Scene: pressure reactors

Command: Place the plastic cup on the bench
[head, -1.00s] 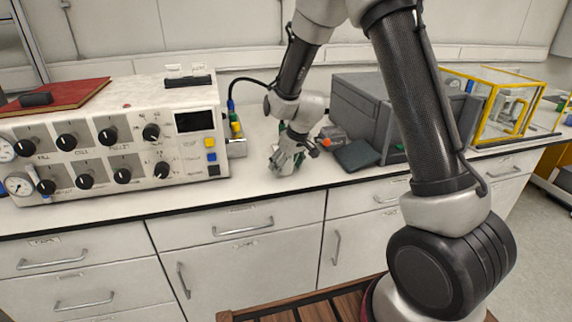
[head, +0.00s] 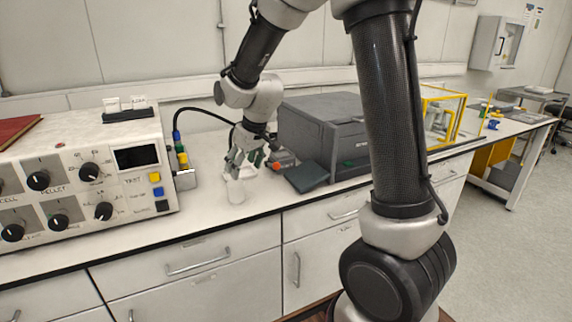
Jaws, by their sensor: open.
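The plastic cup (head: 236,191) is a small whitish translucent cup. It stands upright on the white bench top (head: 205,217), near its front edge. My gripper (head: 239,167) is open, just above and behind the cup, with its fingers pointing down. The fingers overlap the cup's upper part in the head view, so I cannot tell whether they touch it.
A control box (head: 85,178) with knobs stands at left. A dark grey machine (head: 322,130) with a dark flap (head: 306,176) stands right of my gripper. A yellow-framed case (head: 440,116) is farther right. Bare bench lies in front of the cup.

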